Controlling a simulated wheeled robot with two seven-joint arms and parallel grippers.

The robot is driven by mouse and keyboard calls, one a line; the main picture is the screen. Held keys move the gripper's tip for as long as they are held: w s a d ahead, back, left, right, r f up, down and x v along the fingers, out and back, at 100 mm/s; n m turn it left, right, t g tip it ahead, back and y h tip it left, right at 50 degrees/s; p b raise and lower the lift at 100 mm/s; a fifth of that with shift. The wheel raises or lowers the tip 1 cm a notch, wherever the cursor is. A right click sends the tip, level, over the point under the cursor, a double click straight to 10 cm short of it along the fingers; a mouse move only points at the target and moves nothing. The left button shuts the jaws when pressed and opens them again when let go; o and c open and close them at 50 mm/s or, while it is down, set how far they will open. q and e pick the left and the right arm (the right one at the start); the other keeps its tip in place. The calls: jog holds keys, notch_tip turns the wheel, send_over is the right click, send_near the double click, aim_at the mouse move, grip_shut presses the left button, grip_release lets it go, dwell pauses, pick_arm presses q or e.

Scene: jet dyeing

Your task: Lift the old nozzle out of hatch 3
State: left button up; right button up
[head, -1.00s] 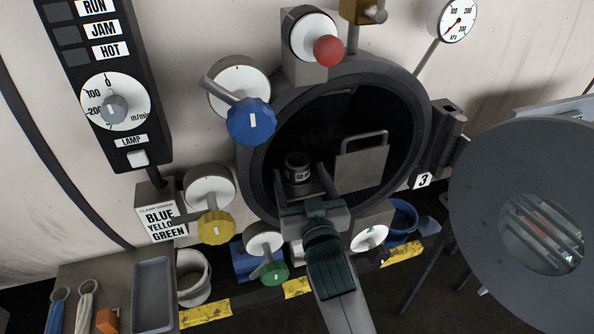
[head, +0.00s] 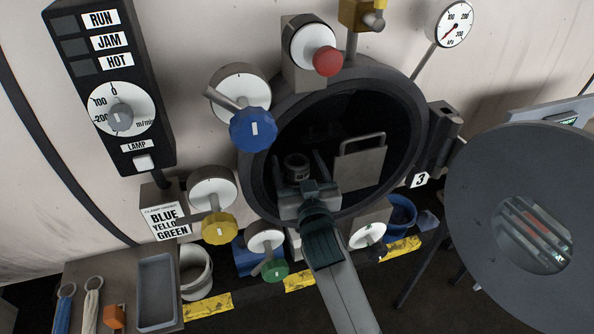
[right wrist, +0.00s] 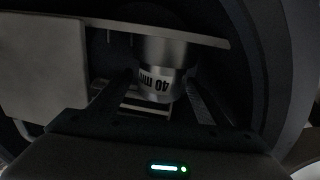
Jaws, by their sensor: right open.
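The old nozzle (head: 297,164) is a short grey metal cylinder inside the dark round opening of hatch 3 (head: 254,187). In the right wrist view the nozzle (right wrist: 163,52) carries a white "40 mm" label, seen upside down. My right gripper (head: 301,170) reaches in through the lower part of the hatch. Its open fingers lie on either side of the nozzle, with no clear contact. The right wrist view also shows the fingers (right wrist: 160,92) apart around the labelled part. The nozzle's lower part is hidden by the gripper in the head view. My left gripper is out of view.
A grey plate with a handle (head: 360,165) stands right of the nozzle inside the hatch. The round hatch door (head: 475,200) hangs open at the right. Blue (head: 253,130), yellow (head: 219,228) and green (head: 275,271) valve knobs surround the rim at left and below.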

aim_at(297, 160)
jog(key=c, duration=1.5)
jog(key=shift+o, duration=0.2)
jog(key=shift+r, duration=0.25)
jog(key=shift+r+b, duration=0.45)
jog(key=shift+r, duration=0.15)
jog(key=shift+r+b, duration=0.4)
jog(key=shift+r, duration=0.5)
jog(key=b+v, duration=0.2)
jog(key=v, duration=1.6)
